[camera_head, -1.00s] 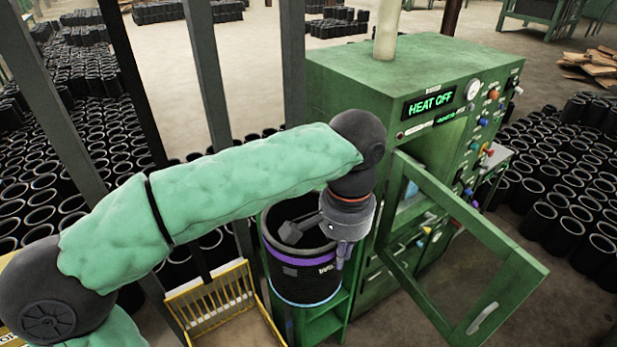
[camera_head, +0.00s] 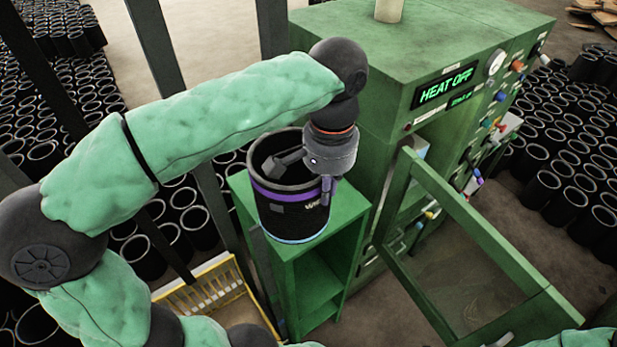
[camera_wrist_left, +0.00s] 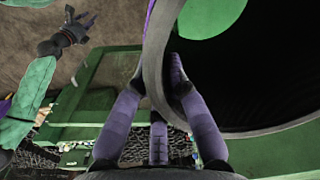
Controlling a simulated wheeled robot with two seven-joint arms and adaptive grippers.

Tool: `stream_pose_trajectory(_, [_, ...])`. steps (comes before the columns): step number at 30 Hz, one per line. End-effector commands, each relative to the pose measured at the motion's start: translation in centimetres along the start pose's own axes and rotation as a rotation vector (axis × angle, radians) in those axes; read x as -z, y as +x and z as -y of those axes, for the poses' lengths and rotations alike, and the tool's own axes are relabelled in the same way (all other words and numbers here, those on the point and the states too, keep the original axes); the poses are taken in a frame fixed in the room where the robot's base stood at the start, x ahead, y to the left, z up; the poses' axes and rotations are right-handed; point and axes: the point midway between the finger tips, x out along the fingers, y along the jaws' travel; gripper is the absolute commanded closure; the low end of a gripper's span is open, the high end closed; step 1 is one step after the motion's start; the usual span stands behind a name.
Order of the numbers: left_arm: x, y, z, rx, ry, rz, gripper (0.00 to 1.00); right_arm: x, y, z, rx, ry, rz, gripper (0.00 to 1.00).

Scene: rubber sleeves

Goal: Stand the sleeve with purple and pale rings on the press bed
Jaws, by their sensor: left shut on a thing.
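The sleeve (camera_head: 285,213) is a wide black tube with a purple band near its top and a pale ring at its bottom. It is upright at the green stand's top; I cannot tell whether it touches. My left gripper (camera_head: 328,190) is shut on the right side of its wall. In the left wrist view the fingers (camera_wrist_left: 160,95) pinch the rim from both sides. The green press (camera_head: 450,50) reads HEAT OFF, and its framed door (camera_head: 480,320) is open. The press bed is mostly hidden. My right gripper (camera_wrist_left: 80,22) appears open and empty in the left wrist view.
The green stand (camera_head: 345,225) is under the sleeve, left of the press. A yellow wire basket (camera_head: 215,285) is at its left. Dark posts (camera_head: 160,45) rise behind my left arm. Many black sleeves (camera_head: 570,150) crowd the floor on both sides.

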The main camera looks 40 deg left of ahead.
Motion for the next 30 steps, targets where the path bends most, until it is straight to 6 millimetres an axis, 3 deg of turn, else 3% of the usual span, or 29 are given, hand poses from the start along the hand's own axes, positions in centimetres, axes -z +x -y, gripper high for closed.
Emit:
stream_pose_trajectory(11, [5.1, 2.9, 4.7, 0.002, -0.006, 0.001, 1.0, 0.0, -1.1, 0.4, 0.0, -0.001, -0.001, 0.62])
stream_pose_trajectory(15, [6.6, 4.9, 5.9, 0.002, -0.005, 0.002, 1.0, 0.0, -1.3, 0.5, 0.0, -0.001, -0.001, 0.62])
stream_pose_trajectory(21, [8.1, 7.4, 7.2, 0.002, -0.002, -0.001, 1.0, 0.0, -1.6, 0.6, 0.0, -0.001, -0.001, 0.62])
stream_pose_trajectory(30, [9.1, 9.0, 8.0, 0.002, -0.002, -0.001, 1.0, 0.0, -1.8, 0.7, 0.0, -0.001, -0.001, 0.62])
